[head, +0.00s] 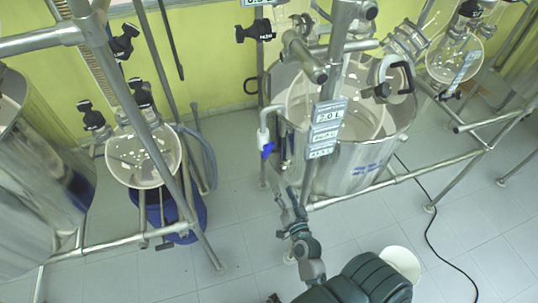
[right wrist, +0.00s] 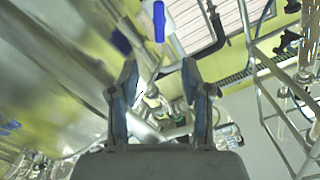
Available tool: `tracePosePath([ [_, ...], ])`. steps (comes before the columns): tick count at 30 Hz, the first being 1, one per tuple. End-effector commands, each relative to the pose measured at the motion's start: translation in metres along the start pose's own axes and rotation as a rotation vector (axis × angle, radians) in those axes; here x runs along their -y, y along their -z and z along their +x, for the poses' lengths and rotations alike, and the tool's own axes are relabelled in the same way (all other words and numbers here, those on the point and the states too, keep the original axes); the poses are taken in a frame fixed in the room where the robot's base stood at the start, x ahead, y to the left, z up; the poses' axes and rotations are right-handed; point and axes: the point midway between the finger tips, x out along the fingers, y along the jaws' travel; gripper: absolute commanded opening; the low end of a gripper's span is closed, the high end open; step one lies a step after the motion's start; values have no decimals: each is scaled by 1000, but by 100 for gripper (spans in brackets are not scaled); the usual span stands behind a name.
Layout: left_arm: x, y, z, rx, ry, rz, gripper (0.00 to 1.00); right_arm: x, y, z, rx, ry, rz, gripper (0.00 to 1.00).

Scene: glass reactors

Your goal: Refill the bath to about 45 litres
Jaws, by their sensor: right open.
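The bath is a shiny steel vessel (head: 352,172) with a glass reactor (head: 350,105) inside it, right of centre in the head view. A white pipe (head: 263,136) with a blue-handled valve (head: 267,151) is at its left side. My right gripper (head: 285,190) is below the valve, near the bath's lower left, apart from the valve. In the right wrist view the gripper (right wrist: 160,66) is open with nothing between its fingers. A blue handle (right wrist: 159,20) shows beyond the fingertips there. The water level cannot be made out. My left gripper is not in view.
Label plates (head: 326,125) hang at the bath's front; one reads 2.0 L, the others are too small to read. Steel frame tubes (head: 395,178) surround the bath. Another glass reactor (head: 143,157) stands left.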

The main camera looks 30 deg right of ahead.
Motion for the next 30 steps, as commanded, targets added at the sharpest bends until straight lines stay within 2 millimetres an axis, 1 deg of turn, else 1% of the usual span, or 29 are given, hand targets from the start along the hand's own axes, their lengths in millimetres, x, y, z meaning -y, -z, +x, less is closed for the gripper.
tracePosePath([
  [2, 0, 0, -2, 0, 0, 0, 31, 1, 2, 8, -4, 1, 9, 48],
  [5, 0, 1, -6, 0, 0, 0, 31, 1, 2, 24, -5, 1, 8, 48],
  [15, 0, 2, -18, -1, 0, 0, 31, 2, 2, 106, -3, 2, 4, 48],
  [21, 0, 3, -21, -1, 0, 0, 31, 1, 2, 146, -2, 1, 4, 48],
  [25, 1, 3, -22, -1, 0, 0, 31, 1, 1, 162, 0, 1, 3, 48],
  [30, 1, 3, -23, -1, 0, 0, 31, 0, 0, 171, 0, 1, 3, 48],
])
